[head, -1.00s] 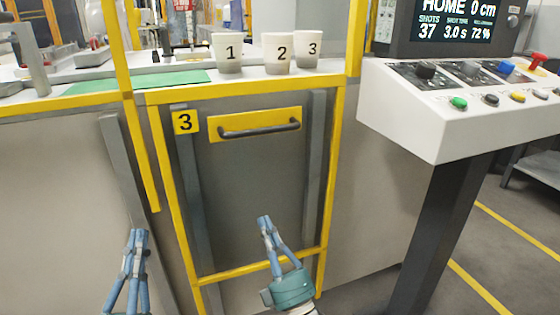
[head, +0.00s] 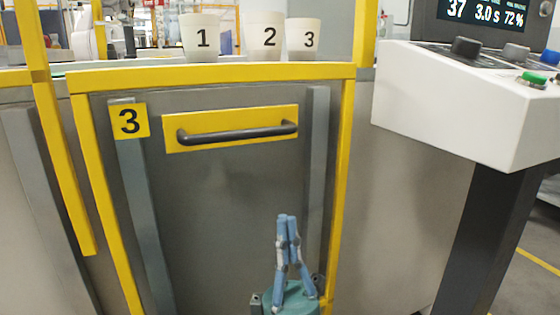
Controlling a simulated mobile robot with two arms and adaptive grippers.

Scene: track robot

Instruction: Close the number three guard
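The number three guard (head: 225,205) is a grey panel between two grey rails inside a yellow frame. A yellow plate with a dark bar handle (head: 238,133) is near its top, and a yellow label with a black 3 (head: 129,121) is at its upper left. My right gripper (head: 288,218) is in front of the panel's lower right, below the handle and apart from it. Its blue fingers are together with nothing visible between them. My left gripper is out of view.
Three numbered cups, 1 (head: 201,38), 2 (head: 264,38) and 3 (head: 304,39), stand on the ledge above the guard. A white control console (head: 460,105) on a dark post stands at the right. A yellow post (head: 62,150) is at the left.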

